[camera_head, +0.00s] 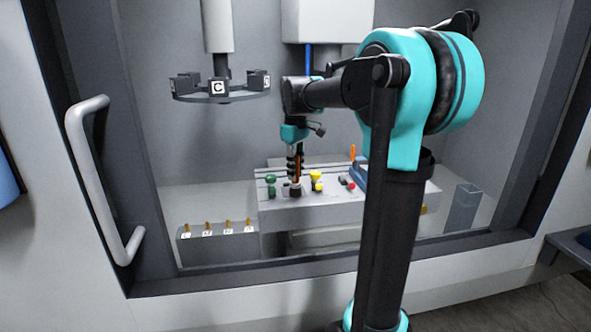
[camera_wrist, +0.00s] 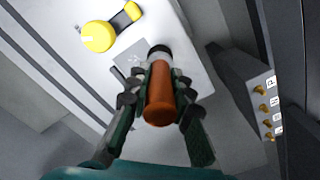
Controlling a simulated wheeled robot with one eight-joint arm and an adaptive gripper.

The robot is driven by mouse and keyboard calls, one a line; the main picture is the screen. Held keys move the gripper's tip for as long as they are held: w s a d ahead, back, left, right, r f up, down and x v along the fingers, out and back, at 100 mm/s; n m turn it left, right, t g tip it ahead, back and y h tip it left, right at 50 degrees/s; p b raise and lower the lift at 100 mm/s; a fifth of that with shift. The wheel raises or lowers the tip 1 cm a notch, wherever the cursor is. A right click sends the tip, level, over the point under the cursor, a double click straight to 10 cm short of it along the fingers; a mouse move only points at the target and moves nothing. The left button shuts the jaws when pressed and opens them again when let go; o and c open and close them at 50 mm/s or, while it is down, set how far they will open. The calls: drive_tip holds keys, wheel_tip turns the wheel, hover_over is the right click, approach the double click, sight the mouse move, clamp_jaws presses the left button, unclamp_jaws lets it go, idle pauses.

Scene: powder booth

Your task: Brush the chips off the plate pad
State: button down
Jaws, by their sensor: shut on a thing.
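My gripper (camera_head: 295,168) reaches down into the booth over the grey fixture block (camera_head: 340,207). In the wrist view my gripper (camera_wrist: 158,92) is shut on the orange-brown handle of a brush (camera_wrist: 160,98), with a finger on each side. The brush's dark head (camera_head: 295,190) points down at the block top; I cannot tell whether it touches. In the wrist view the pale plate surface (camera_wrist: 190,60) lies beyond the brush. Small faint grey marks (camera_wrist: 134,62) show just left of the brush head; they may be the chips, but are too small to be sure.
A yellow clamp (camera_head: 316,178) is close right of the brush, green knobs (camera_head: 271,186) close left. A red-tipped part (camera_head: 350,186) and an upright orange handle (camera_head: 353,152) stand further right. A lower block with brass pins (camera_head: 217,240) sits front left. A tool carousel (camera_head: 220,92) hangs above left.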

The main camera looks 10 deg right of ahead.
sight(296, 156)
drive_tip(key=shift+f, duration=0.7)
drive_tip(key=shift+w, duration=0.1)
drive_tip(key=shift+w+r, duration=0.1)
drive_tip(key=shift+w, duration=3.1)
drive_tip(key=shift+s+f, duration=0.2)
drive_tip(key=shift+s, duration=3.15)
drive_tip(key=shift+r, duration=3.05)
drive_tip(key=shift+r, duration=0.1)
